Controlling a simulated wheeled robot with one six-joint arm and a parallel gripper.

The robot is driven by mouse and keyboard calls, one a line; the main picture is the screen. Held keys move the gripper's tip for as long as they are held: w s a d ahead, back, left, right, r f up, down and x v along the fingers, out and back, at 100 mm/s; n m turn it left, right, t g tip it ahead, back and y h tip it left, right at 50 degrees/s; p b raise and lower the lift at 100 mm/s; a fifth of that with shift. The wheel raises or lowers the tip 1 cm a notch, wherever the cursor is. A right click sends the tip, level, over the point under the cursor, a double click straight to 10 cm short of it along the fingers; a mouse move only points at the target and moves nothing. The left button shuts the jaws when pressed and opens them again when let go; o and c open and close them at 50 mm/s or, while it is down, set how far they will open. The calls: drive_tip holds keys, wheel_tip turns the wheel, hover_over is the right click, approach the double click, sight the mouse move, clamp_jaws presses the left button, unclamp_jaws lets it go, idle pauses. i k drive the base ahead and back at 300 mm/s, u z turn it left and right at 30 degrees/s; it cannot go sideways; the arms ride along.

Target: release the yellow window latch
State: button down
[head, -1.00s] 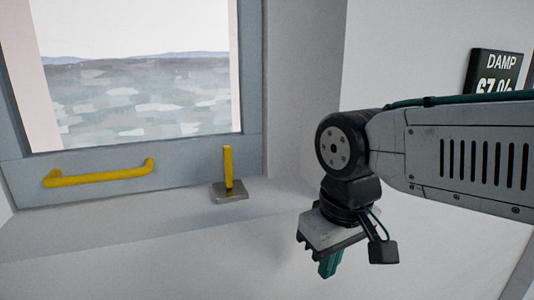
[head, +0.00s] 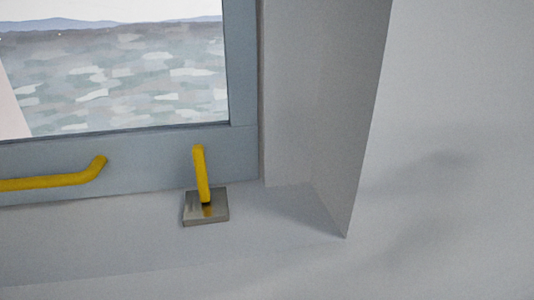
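The yellow window latch (head: 201,174) is a short yellow lever standing nearly upright on a square grey metal base plate (head: 206,208). The plate sits on the sill, just in front of the bottom rail of the window frame. The lever's upper part overlaps the rail in the picture. My gripper and arm are out of the head view, so I cannot see where the gripper is relative to the latch. Nothing touches the latch in view.
A yellow handle bar (head: 55,181) is on the grey window frame (head: 140,165), left of the latch. The recess side wall (head: 315,100) rises right of the latch and ends in a sharp corner. The sill around the latch is clear.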

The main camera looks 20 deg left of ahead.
sight(198, 152)
drive_tip(key=u, duration=0.05)
drive_tip(key=k, duration=0.9)
drive_tip(key=u, duration=0.4)
